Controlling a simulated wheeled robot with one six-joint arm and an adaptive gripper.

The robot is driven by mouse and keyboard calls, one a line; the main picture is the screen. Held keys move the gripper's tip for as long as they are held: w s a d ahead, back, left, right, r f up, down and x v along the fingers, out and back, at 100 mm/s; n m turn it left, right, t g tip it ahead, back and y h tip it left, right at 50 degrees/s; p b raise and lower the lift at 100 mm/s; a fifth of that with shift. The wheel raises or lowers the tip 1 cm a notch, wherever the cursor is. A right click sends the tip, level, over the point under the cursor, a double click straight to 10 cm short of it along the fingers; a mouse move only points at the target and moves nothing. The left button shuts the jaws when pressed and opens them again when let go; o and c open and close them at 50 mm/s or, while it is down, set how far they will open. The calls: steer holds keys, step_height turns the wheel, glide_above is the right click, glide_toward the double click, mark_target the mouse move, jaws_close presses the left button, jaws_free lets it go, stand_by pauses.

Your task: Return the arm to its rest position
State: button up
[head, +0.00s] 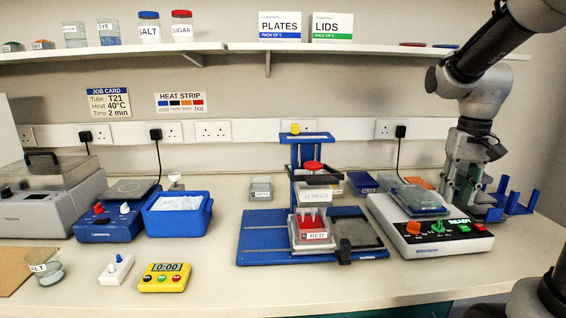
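My arm reaches in from the upper right of the head view. My gripper (465,190) points down at the right of the bench, just behind or beside the white machine (430,238) with the lit READY panel. The gripper is small in view and partly overlaps the machine and a blue rack (515,203). I cannot tell whether its fingers are apart or closed, or whether anything is between them.
A shelf (210,49) runs above. The front middle of the bench is clear.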

steer(key=s+a+r+n+t, duration=0.1)
steer(key=s+a+t, duration=0.1)
steer(key=s, duration=0.5)
steer(key=s+a+r+n+t, duration=0.1)
steer(key=s+a+t, duration=0.1)
steer(key=s, duration=0.5)
steer(key=shift+s+a+r+n, duration=0.25)
steer(key=shift+a+n, duration=0.15)
steer(key=shift+a, duration=0.25)
stand_by(0.6)
